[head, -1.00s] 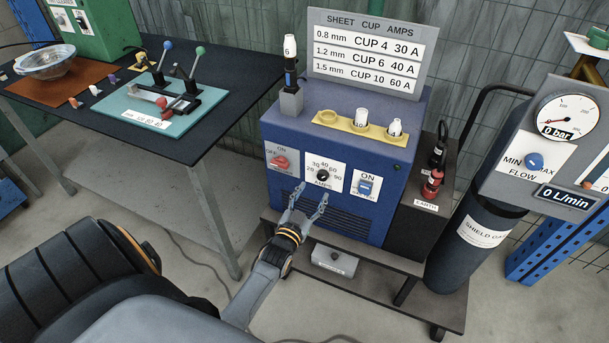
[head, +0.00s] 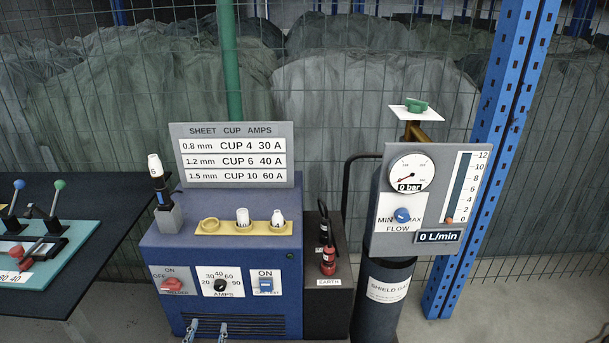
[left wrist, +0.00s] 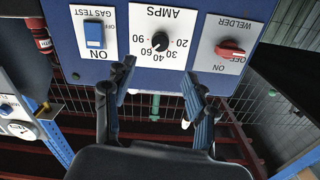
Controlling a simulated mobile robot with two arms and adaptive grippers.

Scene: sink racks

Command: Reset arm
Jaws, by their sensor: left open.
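My left gripper (head: 207,327) shows only by its fingertips at the bottom edge of the head view, in front of the blue welder's lower front. In the left wrist view its fingers are spread apart and empty (left wrist: 159,75), near the black AMPS knob (left wrist: 160,42) and not closed on it. The welder (head: 275,195) carries a red WELDER switch (head: 171,285), the AMPS knob (head: 219,286) and a blue GAS TEST switch (head: 266,284). The rest of my left arm is below the head view. My right gripper is not in view.
A torch (head: 160,190) stands on the welder beside a yellow cup holder (head: 210,226). Right of it are a red earth clamp (head: 328,262), a gas cylinder (head: 378,310) and a gauge panel (head: 395,205). A dark table (head: 100,190) is at left.

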